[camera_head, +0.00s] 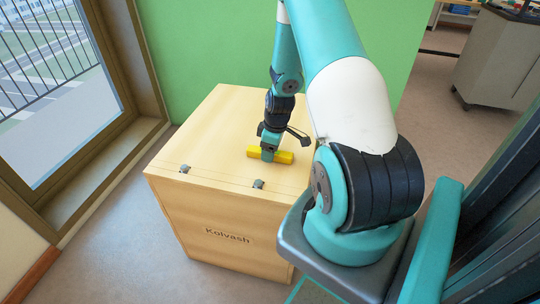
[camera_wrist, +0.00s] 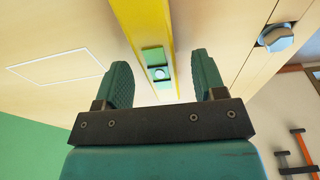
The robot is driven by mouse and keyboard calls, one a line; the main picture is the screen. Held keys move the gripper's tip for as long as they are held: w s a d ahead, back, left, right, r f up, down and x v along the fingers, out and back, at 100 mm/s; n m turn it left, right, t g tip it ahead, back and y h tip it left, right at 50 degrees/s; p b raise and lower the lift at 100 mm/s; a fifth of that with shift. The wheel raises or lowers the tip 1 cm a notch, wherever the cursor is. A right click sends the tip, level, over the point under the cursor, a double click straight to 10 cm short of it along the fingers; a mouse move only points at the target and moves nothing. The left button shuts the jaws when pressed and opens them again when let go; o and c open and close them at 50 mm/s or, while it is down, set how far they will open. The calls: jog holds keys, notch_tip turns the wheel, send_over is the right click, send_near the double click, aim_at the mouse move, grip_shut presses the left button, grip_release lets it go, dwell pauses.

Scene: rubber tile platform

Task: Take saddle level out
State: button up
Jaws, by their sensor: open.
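The saddle level is a yellow bar (camera_head: 285,157) lying flat on top of a wooden box (camera_head: 195,130). In the wrist view the yellow bar (camera_wrist: 147,22) runs down between my fingers, with a green vial section and a pale round spot near its middle. My gripper (camera_head: 268,154) is at the level from above, and hides part of it in the head view. In the wrist view my gripper (camera_wrist: 163,62) is open, with one finger on each side of the bar and visible gaps. I cannot tell how far down the fingertips reach.
The box top is otherwise mostly clear, with small metal latches (camera_head: 258,184) along its front edge; one latch (camera_wrist: 277,38) shows in the wrist view. A green wall (camera_head: 205,45) stands behind the box and a window (camera_head: 55,60) at the left. A grey cabinet (camera_head: 497,70) stands far right.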

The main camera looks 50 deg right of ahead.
jog(key=shift+w+f, duration=0.15)
jog(key=shift+f, duration=0.5)
jog(key=c, duration=1)
jog(key=shift+c, duration=0.2)
jog(key=shift+r, duration=0.15)
